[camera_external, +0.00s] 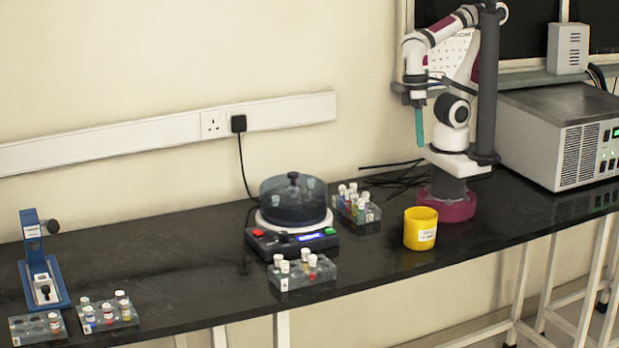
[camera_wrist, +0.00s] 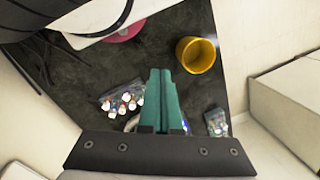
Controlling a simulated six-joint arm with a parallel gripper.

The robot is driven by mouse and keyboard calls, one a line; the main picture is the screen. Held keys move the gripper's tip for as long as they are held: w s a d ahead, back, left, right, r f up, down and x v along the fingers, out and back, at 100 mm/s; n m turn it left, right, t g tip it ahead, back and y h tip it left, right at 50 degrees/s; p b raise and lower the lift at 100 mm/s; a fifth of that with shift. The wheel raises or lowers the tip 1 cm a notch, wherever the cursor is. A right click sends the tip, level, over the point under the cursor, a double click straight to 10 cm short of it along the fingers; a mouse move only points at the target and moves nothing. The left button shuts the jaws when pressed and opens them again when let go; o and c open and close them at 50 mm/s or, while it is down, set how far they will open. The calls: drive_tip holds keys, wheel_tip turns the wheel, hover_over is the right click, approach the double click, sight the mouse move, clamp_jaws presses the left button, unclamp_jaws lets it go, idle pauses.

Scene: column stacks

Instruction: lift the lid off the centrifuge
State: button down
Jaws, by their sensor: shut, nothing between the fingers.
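The centrifuge (camera_external: 292,238) stands on the black bench in the external view, with red and green buttons and a lit blue display on its front. Its dark, see-through domed lid (camera_external: 290,205) sits on top, with a small black knob (camera_external: 293,177) at the centre. My gripper (camera_external: 420,143) hangs high to the right of the centrifuge, fingers pointing down, well apart from the lid. In the wrist view its teal fingers (camera_wrist: 160,72) are together with nothing between them. They and the gripper body hide most of what lies below, and the lid cannot be made out there.
A vial rack (camera_external: 358,208) stands close right of the centrifuge, another (camera_external: 300,272) in front. A yellow cup (camera_external: 420,229) stands farther right. A blue device (camera_external: 42,262) and more racks (camera_external: 107,312) are at far left. Bare bench (camera_external: 165,255) lies between.

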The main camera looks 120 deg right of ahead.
drive_tip(key=shift+c, duration=2.4)
unclamp_jaws()
wheel_tip(320, 180, up, 7)
drive_tip(key=m+h, duration=0.2)
hover_over(293, 173)
wheel_tip(293, 173, down, 15)
drive_tip(key=shift+f, duration=0.2)
